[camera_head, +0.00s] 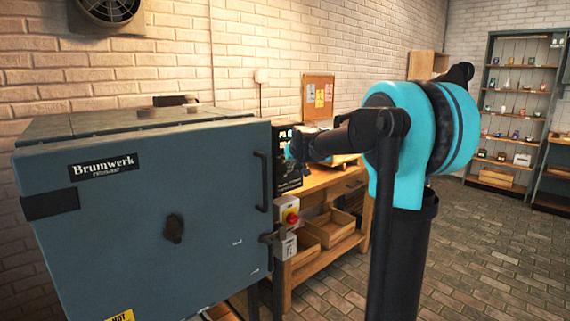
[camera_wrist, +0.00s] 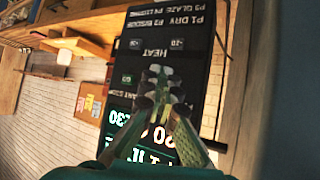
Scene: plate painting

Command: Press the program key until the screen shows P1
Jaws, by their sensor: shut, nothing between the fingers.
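The kiln's black control panel (camera_head: 289,178) stands at the right side of the kiln, partly hidden by my arm in the head view. In the wrist view the panel (camera_wrist: 192,75) appears upside down, with a printed program list, small keys marked around HEAT, and a GO key (camera_wrist: 127,79). The lit screen (camera_wrist: 118,118) shows green and white characters, partly covered by my fingers; I cannot read the program number surely. My gripper (camera_wrist: 160,76) is shut and empty, its tips in front of the key area. I cannot tell whether they touch it. The program key is not distinguishable. My gripper also shows in the head view (camera_head: 297,146).
The blue-grey kiln (camera_head: 130,225) fills the left, with a door handle (camera_head: 262,182) near the panel. A wooden workbench (camera_head: 340,180) stands behind. The brick floor at the right is clear.

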